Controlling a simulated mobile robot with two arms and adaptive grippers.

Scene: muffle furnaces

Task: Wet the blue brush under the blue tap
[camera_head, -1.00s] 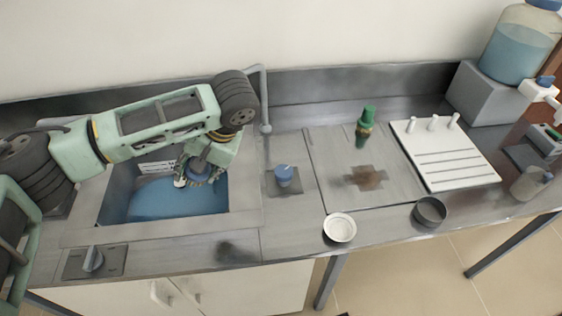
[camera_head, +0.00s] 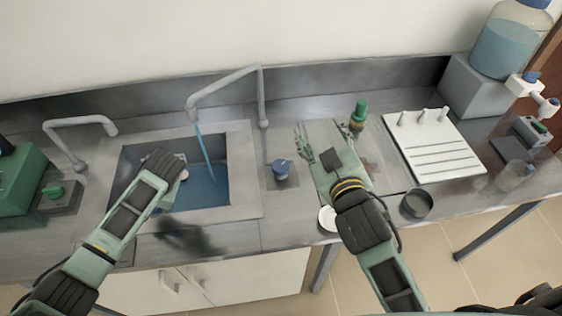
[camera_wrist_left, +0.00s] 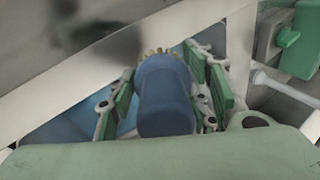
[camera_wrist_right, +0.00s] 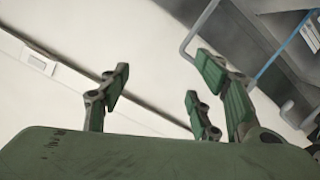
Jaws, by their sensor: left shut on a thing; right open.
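The blue brush (camera_wrist_left: 165,95) is held in my left gripper (camera_head: 172,165), which is shut on it over the sink basin (camera_head: 240,185). Pale bristles show at its far end in the left wrist view; the head view mostly hides the brush. The grey tap spout (camera_head: 225,85) pours a blue water stream (camera_head: 204,150) into the basin, to the right of my left gripper. Contact between stream and brush is not visible. A blue knob (camera_head: 282,167) sits right of the basin. My right gripper (camera_head: 328,133) is open and empty above the board, right of the knob.
A second tap (camera_head: 78,125) with a green knob (camera_head: 54,190) stands left. A green-capped bottle (camera_head: 359,115) stands close to my right gripper. A white rack (camera_head: 435,150), dark bowl (camera_head: 416,204) and partly hidden white dish (camera_head: 327,218) are at right.

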